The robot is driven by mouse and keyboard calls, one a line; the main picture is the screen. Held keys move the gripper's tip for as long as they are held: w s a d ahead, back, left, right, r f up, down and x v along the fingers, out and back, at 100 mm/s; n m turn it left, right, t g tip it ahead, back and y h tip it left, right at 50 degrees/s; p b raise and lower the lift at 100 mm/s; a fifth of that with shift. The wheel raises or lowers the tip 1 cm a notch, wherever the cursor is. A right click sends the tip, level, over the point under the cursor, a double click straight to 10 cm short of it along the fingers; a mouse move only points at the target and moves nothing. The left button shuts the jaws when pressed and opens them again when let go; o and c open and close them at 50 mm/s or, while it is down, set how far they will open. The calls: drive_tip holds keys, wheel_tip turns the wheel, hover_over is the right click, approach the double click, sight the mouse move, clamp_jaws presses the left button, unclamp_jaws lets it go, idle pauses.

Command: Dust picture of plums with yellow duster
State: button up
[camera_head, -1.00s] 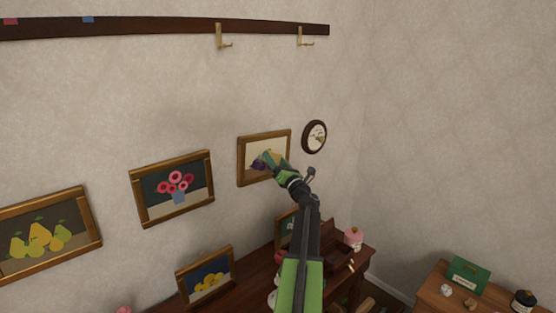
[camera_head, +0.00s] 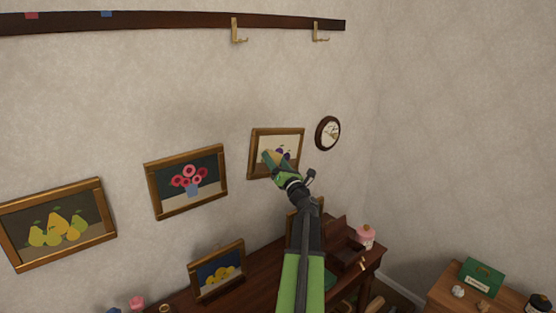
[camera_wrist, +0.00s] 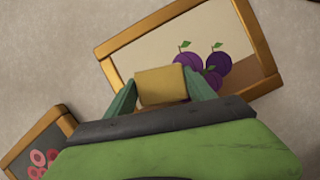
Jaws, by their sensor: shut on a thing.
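The picture of plums (camera_head: 291,146) hangs on the wall in a gold-brown frame, left of a small round picture. In the wrist view the plum picture (camera_wrist: 220,35) is tilted and shows purple plums with green leaves. My gripper (camera_head: 271,157) is in front of its lower left part. In the wrist view my gripper (camera_wrist: 161,95) is shut on the yellow duster (camera_wrist: 162,84), a yellow block between the green fingers. The duster overlaps the lower left of the picture; I cannot tell if it touches the surface.
A flower picture (camera_head: 188,182) and a pear picture (camera_head: 57,226) hang to the left. A round picture (camera_head: 328,133) hangs to the right. Below is a dark wooden desk (camera_head: 262,284) with a lemon picture (camera_head: 217,270) and a pink jar (camera_head: 365,237). A hook rail (camera_head: 180,20) runs above.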

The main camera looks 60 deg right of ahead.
drive_tip(key=s+a, duration=0.1)
drive_tip(key=s, duration=0.4)
drive_tip(key=shift+s+a, duration=0.4)
drive_tip(key=shift+s, duration=0.1)
drive_tip(key=s, duration=0.1)
drive_tip(key=s+a, duration=0.1)
drive_tip(key=shift+s, duration=0.35)
